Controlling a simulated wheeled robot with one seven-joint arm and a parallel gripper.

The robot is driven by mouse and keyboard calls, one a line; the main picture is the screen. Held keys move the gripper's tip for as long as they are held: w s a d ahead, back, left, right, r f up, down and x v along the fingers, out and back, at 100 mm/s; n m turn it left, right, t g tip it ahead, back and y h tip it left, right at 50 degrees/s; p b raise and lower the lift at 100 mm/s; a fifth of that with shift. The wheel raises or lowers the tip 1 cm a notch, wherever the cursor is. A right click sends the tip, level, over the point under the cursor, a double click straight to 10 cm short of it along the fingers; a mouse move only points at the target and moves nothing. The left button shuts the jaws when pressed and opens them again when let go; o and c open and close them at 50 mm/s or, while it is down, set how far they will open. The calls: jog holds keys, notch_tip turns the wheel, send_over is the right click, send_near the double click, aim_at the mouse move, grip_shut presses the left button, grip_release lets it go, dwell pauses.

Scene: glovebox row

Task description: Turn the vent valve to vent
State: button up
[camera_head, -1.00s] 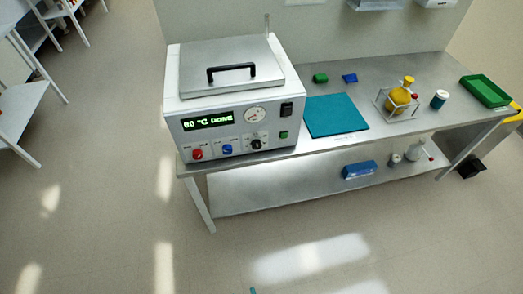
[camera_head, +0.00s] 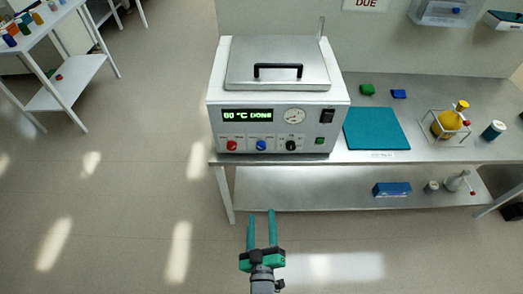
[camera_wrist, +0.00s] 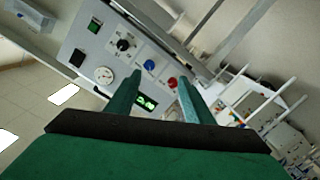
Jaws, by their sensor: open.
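A white box-shaped unit (camera_head: 215,105) with a steel lid stands at the left end of the bench. Its front panel carries a red knob (camera_head: 232,145), a blue knob (camera_head: 261,145) and a black knob with a pale pointer mark (camera_head: 291,145). The labels are too small to read, so I cannot tell which is the vent valve. The wrist view shows the black knob (camera_wrist: 123,44), blue knob (camera_wrist: 149,65) and red knob (camera_wrist: 172,82) beyond the fingers. My gripper (camera_head: 261,213) is open and empty, in front of the bench, apart from the panel.
The panel also has a green display (camera_head: 247,115), a round gauge (camera_head: 289,115) and a black switch (camera_head: 327,115). A teal mat (camera_head: 376,128) and a yellow flask in a wire frame (camera_head: 447,122) are on the bench. The floor in front is clear.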

aim_at(261, 148)
jog(key=w+r+n, duration=0.1)
jog(key=w, duration=0.7)
jog(key=w+r+n, duration=0.1)
jog(key=w, duration=0.8)
jog(key=w+r+t, duration=0.1)
jog(key=w, duration=0.7)
jog(key=shift+w+a+r+n, duration=0.1)
jog(key=shift+w+r+n, duration=0.15)
jog(key=shift+r+n, duration=0.15)
jog(key=c, duration=1)
